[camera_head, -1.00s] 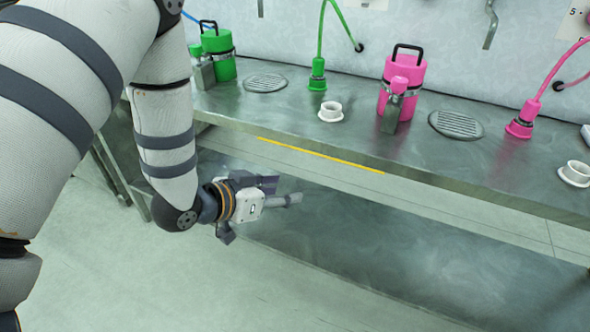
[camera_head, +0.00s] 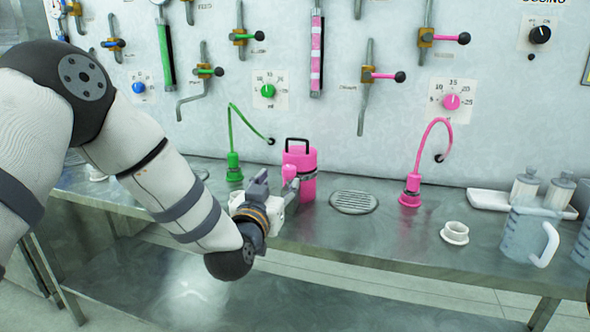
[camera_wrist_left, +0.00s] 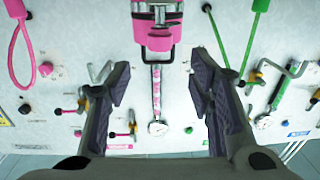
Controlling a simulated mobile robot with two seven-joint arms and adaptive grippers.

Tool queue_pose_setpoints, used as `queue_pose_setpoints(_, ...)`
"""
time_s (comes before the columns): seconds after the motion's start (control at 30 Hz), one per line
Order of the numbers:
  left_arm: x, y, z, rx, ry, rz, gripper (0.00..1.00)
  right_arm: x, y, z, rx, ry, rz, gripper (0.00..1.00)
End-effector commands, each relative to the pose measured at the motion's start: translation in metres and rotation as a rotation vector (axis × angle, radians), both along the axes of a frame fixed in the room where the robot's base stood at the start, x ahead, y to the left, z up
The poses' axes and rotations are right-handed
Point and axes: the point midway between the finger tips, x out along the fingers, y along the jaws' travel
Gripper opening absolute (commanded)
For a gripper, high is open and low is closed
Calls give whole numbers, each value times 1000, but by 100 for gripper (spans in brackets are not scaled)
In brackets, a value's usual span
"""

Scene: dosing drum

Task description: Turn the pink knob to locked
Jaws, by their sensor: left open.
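The pink drum (camera_head: 306,181) stands on the steel bench with a black handle on top. A pink knob (camera_head: 290,172) sits on a metal block at its front, partly hidden by my left gripper (camera_head: 279,187). In the left wrist view the pink knob (camera_wrist_left: 160,42) is at top centre, beyond the gap between my open fingers (camera_wrist_left: 159,82), with nothing held. A second pink knob, a pointer dial (camera_head: 452,101), is on the wall panel with a millilitre scale. No lock marking is readable. My right gripper is not seen.
The green hose fitting (camera_head: 234,168) is left of the drum. Valve levers project from the wall. The bench front is mostly clear.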

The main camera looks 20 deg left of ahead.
Motion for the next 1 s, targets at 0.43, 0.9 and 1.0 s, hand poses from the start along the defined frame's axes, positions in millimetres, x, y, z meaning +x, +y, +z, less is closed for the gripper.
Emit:
queue_pose_setpoints(0.43,91,1,-6,-1,6,-2,48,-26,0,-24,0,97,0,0)
queue_pose_setpoints(0.9,94,1,-1,0,1,-3,9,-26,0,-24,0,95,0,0)
queue_pose_setpoints(1.0,94,1,-1,0,1,-3,0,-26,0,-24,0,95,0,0)
